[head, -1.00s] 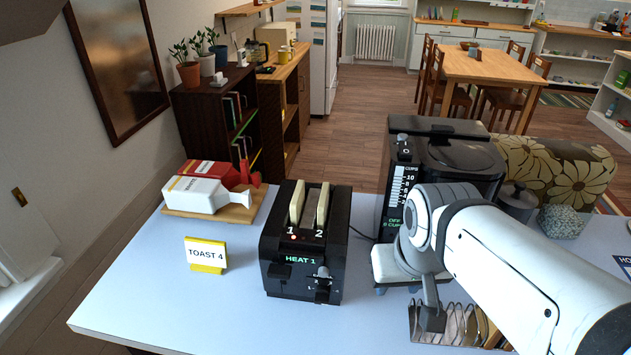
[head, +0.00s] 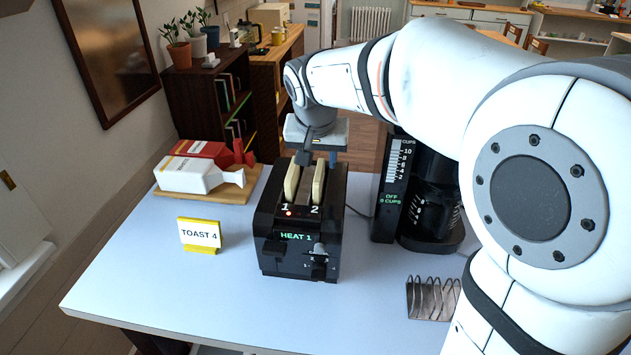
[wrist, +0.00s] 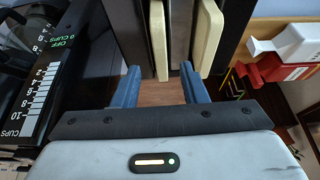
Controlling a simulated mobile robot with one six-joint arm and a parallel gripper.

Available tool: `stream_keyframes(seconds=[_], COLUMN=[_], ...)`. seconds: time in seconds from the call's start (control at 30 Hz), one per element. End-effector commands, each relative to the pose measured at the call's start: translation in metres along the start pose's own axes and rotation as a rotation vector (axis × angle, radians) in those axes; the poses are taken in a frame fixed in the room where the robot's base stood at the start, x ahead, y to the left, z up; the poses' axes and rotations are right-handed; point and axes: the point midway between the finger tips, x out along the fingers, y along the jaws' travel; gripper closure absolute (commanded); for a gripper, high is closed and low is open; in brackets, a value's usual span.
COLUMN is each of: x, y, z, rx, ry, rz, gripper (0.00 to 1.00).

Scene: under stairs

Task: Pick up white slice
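A black toaster (head: 298,238) stands on the table with two pale cream slices upright in its slots. The slice in slot 1 (head: 292,183) and the slice in slot 2 (head: 318,183) both stick out of the top. My gripper (head: 318,159) is at the far side of the toaster, near the slot 2 slice. In the wrist view my gripper (wrist: 160,67) has its two blue fingers apart. The slot 2 slice (wrist: 156,35) lines up with the gap between them; I see no contact. The slot 1 slice (wrist: 207,38) is right of the fingers.
A black coffee maker (head: 388,190) stands right of the toaster. A wire rack (head: 432,298) lies at front right. A TOAST 4 sign (head: 200,234) and a wooden board (head: 232,195) with white and red cartons are on the left. The front left tabletop is clear.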

Motion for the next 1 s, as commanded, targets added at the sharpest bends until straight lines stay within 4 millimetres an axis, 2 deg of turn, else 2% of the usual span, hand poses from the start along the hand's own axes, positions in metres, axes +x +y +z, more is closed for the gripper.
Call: stream_keyframes(seconds=[0.33,0.47,0.67,1.0], x=[0.047,0.054,0.055,0.054], y=[-0.001,-0.002,-0.002,-0.002], z=[0.003,0.003,0.003,0.004], rx=[-0.002,-0.002,-0.003,-0.003], ry=[-0.004,-0.002,-0.001,-0.001], rz=[0.002,0.0,-0.001,-0.001], gripper=[0.61,0.61,0.62,0.9])
